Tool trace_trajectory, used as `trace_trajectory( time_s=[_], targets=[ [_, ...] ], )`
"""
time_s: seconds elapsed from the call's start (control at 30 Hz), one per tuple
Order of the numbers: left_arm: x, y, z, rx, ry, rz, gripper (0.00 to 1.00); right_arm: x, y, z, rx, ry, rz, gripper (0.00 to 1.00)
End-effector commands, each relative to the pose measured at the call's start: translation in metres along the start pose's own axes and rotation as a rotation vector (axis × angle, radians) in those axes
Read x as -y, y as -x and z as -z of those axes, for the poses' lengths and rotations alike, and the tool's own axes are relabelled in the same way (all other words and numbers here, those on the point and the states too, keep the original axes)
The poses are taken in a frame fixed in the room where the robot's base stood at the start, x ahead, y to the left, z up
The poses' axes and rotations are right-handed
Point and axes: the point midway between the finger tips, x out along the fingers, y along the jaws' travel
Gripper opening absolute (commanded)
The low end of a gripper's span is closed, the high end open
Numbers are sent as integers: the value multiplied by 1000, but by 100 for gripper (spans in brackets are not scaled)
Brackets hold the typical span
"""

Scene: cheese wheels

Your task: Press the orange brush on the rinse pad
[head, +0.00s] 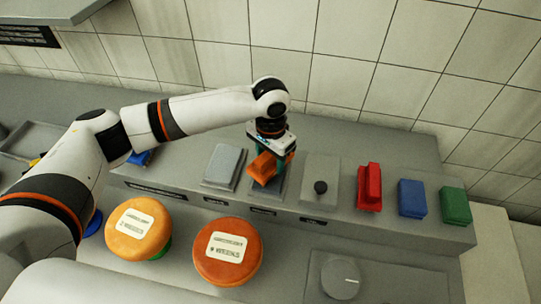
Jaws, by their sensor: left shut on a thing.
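My left gripper (272,152) reaches down from the end of my left arm, at the middle of the raised grey ledge. It is shut on the orange brush (263,168), a block that looks tilted. The brush is over or on a grey pad (276,188), which it and the gripper largely cover. I cannot tell whether brush and pad touch. Labels on the ledge's front are too small to read, so I cannot tell by name which pad is the rinse pad. Another grey pad (223,167) lies to the left. My right gripper is not in view.
Two cheese wheels, yellow-orange (138,245) and dark orange (218,271), stand in front. A grey dial (341,277) sits front right.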

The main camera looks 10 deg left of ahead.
Motion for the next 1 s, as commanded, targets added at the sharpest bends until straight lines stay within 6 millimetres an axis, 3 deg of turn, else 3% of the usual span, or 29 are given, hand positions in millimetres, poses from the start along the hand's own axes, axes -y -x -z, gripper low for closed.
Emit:
trace_trajectory(
  time_s=[1.0],
  targets=[
    [0,-7,0,0,0,1,31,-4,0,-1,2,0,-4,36]
  ],
)
